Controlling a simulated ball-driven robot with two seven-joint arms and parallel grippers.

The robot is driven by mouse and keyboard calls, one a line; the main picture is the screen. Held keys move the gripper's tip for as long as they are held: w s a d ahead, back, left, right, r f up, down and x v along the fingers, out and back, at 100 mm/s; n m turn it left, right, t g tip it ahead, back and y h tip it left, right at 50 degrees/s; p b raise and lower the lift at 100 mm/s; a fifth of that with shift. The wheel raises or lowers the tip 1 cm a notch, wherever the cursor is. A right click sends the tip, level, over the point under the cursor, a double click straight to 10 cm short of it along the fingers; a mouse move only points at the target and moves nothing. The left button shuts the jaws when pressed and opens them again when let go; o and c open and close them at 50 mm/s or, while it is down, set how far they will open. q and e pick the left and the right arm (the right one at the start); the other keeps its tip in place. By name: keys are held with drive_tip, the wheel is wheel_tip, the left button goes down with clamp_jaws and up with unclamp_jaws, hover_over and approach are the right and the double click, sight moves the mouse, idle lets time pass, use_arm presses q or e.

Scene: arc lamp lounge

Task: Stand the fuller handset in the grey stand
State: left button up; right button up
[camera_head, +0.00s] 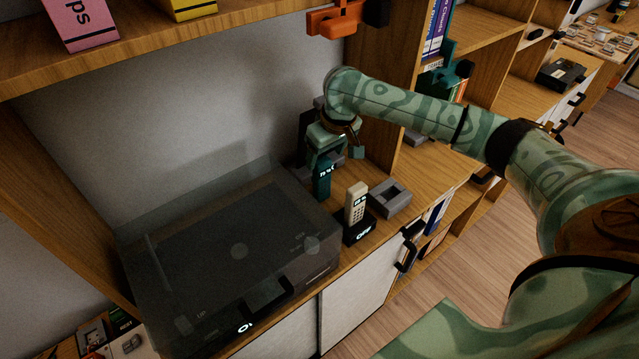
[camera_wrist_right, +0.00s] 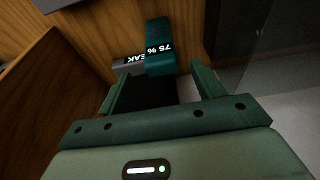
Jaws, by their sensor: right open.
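A teal handset (camera_head: 322,180) with a lit display stands upright on the cabinet top, right of the dark glass-lidded box. In the right wrist view the teal handset (camera_wrist_right: 160,55) lies just beyond the open fingers; its lit writing seems to read 75 %. A beige handset (camera_head: 356,197) stands in a black base (camera_head: 359,232) lit with OFF. The grey stand (camera_head: 403,202), with an empty square opening, is right of the beige handset. My right gripper (camera_head: 336,152) is open, above and close behind the teal handset; contact cannot be told. My left gripper is out of view.
The dark box (camera_head: 230,250) fills the left of the cabinet top. A wooden upright (camera_head: 382,90) and shelves bound the right. An upper shelf (camera_head: 150,40) carries pink and yellow boxes; an orange object (camera_head: 335,20) is near its right end. Some bare wood lies around the grey stand.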

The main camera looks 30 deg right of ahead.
sight(323, 161)
drive_tip(key=shift+b+x, duration=0.4)
drive_tip(key=shift+x, duration=0.6)
drive_tip(key=b+x, duration=0.2)
drive_tip(key=x, duration=0.2)
drive_tip(key=shift+a+b, duration=0.1)
drive_tip(key=shift+b, duration=0.25)
drive_tip(key=shift+w+f, duration=0.15)
drive_tip(key=shift+w, duration=0.05)
drive_tip(key=shift+s+r, duration=0.1)
drive_tip(key=shift+r, duration=0.15)
drive_tip(key=c, duration=1.1)
